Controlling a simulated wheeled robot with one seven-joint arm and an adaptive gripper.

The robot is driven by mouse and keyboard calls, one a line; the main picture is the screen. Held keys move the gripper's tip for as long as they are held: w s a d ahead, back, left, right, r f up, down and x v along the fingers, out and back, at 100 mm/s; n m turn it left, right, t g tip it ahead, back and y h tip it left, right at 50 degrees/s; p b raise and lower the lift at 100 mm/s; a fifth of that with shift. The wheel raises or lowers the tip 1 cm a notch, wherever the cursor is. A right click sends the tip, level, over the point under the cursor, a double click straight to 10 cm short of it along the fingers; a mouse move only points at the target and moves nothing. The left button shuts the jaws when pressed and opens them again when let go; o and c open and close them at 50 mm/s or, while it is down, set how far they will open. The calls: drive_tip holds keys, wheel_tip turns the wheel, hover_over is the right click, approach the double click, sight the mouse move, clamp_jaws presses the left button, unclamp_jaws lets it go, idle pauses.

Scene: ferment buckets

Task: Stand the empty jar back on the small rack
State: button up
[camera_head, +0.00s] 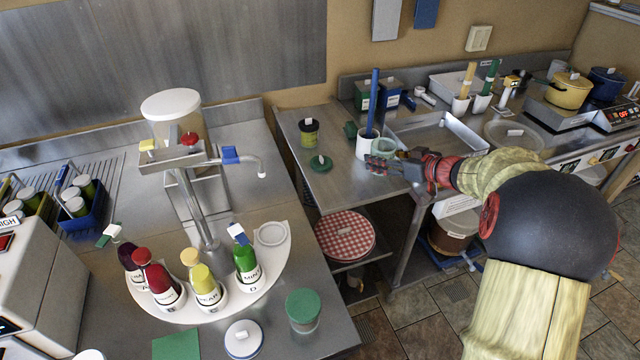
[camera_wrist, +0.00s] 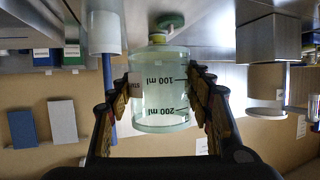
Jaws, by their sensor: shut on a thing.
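My gripper (camera_head: 385,160) is shut on a clear jar, with fingers on both sides of it. The jar (camera_wrist: 160,90) shows large in the wrist view, with black 100 ml and 200 ml marks and no visible contents. In the head view the jar (camera_head: 378,163) is small and partly hidden by my fingers, over the right end of the steel side table. I cannot tell for sure which thing is the small rack. A curved white stand (camera_head: 180,310) with several bottles has a bare ring (camera_head: 271,234) at its right end.
A white cup (camera_head: 367,146) with a blue stick stands close by my gripper. An olive jar (camera_head: 309,132) and a green lid (camera_head: 320,162) are on the side table (camera_head: 340,185). Several bottles and a tall dispenser (camera_head: 175,130) crowd the left counter.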

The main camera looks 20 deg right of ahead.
drive_tip(key=shift+d+r, duration=0.3)
drive_tip(key=shift+d, duration=0.25)
drive_tip(key=w+a+f+b, duration=0.1)
drive_tip(key=w+a+f, duration=0.1)
drive_tip(key=a+f, duration=0.1)
drive_tip(key=w+a+f+b, duration=0.1)
drive_tip(key=w+a+f, duration=0.1)
drive_tip(key=a+f, duration=0.1)
drive_tip(key=w+a+f+b, duration=0.1)
drive_tip(key=w+a+f, duration=0.1)
drive_tip(key=a, duration=0.3)
drive_tip(key=shift+w+f, duration=0.4)
drive_tip(key=shift+w, duration=0.05)
drive_tip(key=shift+w+a+f, duration=0.15)
drive_tip(key=shift+a+f, duration=0.1)
drive_tip(key=shift+f, duration=0.25)
drive_tip(key=shift+f+b, duration=0.6)
drive_tip(key=shift+f, duration=0.85)
drive_tip(key=shift+f+b, duration=0.2)
drive_tip(key=shift+b, duration=0.2)
drive_tip(key=o, duration=1.5)
